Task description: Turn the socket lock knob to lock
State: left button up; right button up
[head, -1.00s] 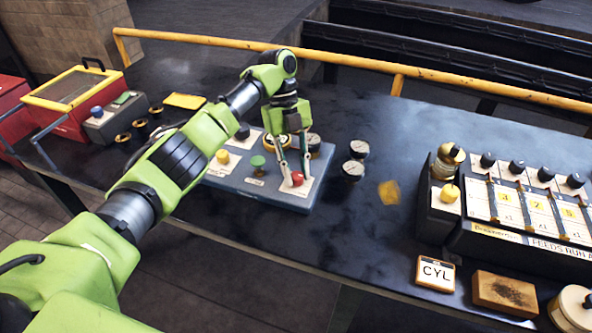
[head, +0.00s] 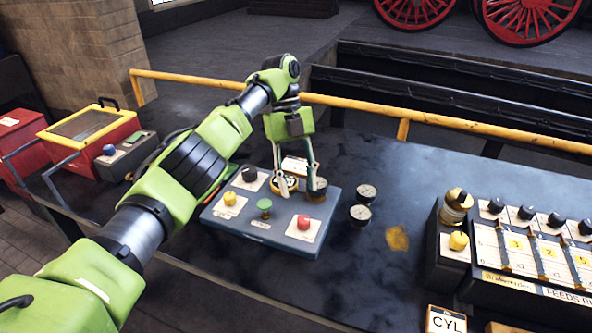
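A blue-grey control panel (head: 270,232) lies on the dark bench. It carries a red knob (head: 303,223) at the right front, a green knob (head: 264,206) in the middle, a yellow knob (head: 230,199) at the left and a black knob (head: 249,174) at the back left. I cannot read which one is the socket lock knob. My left gripper (head: 298,191) points down over the back right part of the panel, behind the red knob, fingers apart and nothing visible between them. A brass-rimmed round piece (head: 317,190) is beside its right finger. My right gripper is not in view.
Two round gauges (head: 363,203) lie right of the panel. A black unit with several knobs (head: 505,245) stands at the right, with a CYL sign (head: 446,320) in front. A yellow rail (head: 404,118) runs along the back. Red boxes (head: 92,138) stand at left.

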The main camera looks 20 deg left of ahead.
pick_arm(q)
jog(key=shift+v, duration=1.65)
jog(key=shift+s, duration=0.1)
